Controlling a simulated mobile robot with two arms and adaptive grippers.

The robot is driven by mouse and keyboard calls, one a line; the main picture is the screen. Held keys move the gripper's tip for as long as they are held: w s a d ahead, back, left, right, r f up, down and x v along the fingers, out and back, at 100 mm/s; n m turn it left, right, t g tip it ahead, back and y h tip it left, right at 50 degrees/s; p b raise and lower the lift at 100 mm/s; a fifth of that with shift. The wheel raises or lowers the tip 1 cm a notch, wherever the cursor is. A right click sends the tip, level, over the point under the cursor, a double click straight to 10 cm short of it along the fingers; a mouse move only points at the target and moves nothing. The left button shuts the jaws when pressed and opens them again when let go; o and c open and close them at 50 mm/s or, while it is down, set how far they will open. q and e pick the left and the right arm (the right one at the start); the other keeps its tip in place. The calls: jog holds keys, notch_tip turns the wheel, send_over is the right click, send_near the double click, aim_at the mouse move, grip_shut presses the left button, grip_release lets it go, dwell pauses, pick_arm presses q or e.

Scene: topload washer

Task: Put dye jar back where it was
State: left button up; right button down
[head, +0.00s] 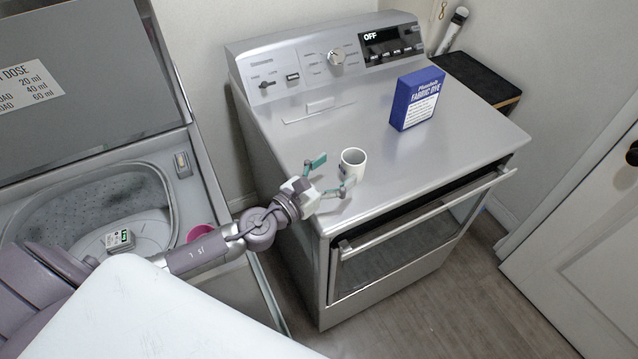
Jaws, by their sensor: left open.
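A small white cup-like jar (353,164) stands upright on the silver dryer top, near its left front; its mouth is open at the top. I take it for the dye jar, but no label shows on it. My left gripper (333,174) is open, with its two green-tipped fingers spread at the jar's left side. I cannot tell whether a finger touches the jar. My right gripper is not in view.
The dryer (460,125) has a raised control panel at the back reading OFF. A black-topped stand (478,75) is behind right.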

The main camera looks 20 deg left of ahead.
pick_arm(q)
jog(key=b+v, duration=0.1)
jog(key=v, duration=0.3)
jog(key=shift+s+a+f, duration=0.1)
jog(key=shift+s+f, duration=0.05)
jog(key=shift+s, duration=0.15)
jog(key=shift+s+a+r+b, duration=0.2)
jog(key=shift+s+b, duration=0.1)
jog(key=shift+s, duration=0.15)
